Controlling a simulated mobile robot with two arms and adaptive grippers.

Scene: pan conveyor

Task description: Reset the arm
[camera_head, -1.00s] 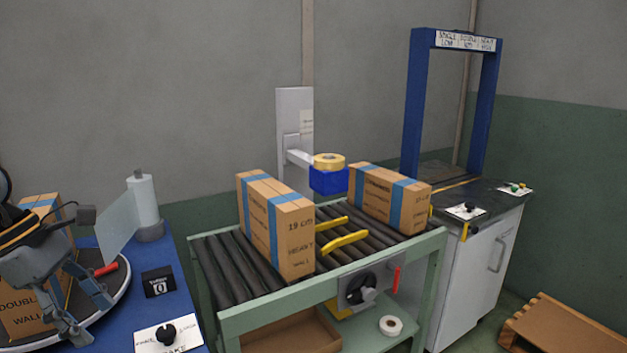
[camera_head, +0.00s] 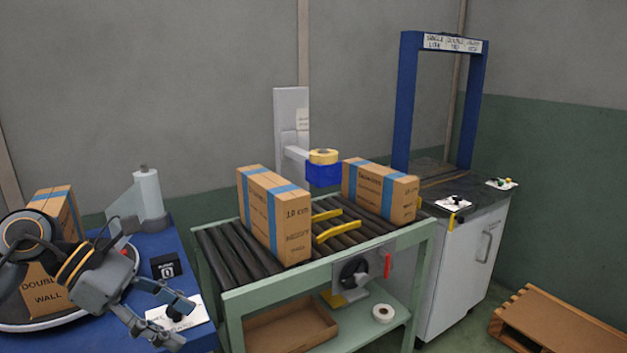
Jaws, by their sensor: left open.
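My left gripper (camera_head: 172,323) is at the lower left, in front of the blue table and over the white card with the black knob. Its fingers are spread and nothing is between them. My left arm partly hides a cardboard box marked "DOUBLE WALL" (camera_head: 44,292) on the round turntable (camera_head: 18,325). My right gripper is not in view.
The roller conveyor (camera_head: 222,262) carries two blue-strapped boxes, one nearer (camera_head: 290,222) and one farther (camera_head: 400,198), with yellow guides (camera_head: 336,232) between. A blue frame (camera_head: 405,105) stands on a white cabinet (camera_head: 455,285). A wooden pallet (camera_head: 560,325) lies at lower right.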

